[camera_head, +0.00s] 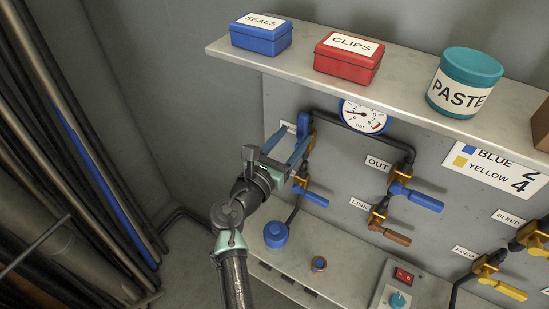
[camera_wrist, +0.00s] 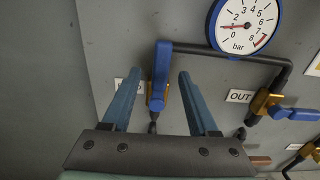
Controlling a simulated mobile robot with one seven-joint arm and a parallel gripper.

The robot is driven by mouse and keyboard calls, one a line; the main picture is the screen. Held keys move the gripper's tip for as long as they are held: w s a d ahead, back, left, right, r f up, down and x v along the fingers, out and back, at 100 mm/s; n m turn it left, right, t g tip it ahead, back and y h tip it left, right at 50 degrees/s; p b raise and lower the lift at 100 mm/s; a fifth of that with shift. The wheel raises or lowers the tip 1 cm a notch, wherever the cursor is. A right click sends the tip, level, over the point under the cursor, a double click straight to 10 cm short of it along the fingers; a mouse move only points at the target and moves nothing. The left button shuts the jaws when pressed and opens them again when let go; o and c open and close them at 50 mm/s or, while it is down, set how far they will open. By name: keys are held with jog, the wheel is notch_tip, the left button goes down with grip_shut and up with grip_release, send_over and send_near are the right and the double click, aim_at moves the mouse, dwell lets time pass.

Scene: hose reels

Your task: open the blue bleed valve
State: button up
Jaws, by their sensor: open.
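A valve with an upright blue handle (camera_head: 303,124) sits at the upper left of the panel, and its label is mostly hidden by my gripper. I cannot read which label it has. In the wrist view the same blue handle (camera_wrist: 160,72) stands between my two fingers, with gaps on both sides. My gripper (camera_head: 295,142) is open and empty. Another valve with a blue handle (camera_head: 314,196) pointing right and down is below it; its label is hidden. The OUT valve's blue handle (camera_head: 417,200) also points right and down.
A dark pipe (camera_head: 360,128) runs from the upright-handled valve past the pressure gauge (camera_head: 364,116) to OUT. The LINK valve has a brown handle (camera_head: 390,235). Yellow-handled FEED (camera_head: 502,289) and BLEED valves are at the right. A shelf (camera_head: 400,98) holding boxes overhangs the panel.

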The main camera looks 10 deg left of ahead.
jog(key=b+v, duration=0.1)
jog(key=v, duration=0.7)
dwell(0.4)
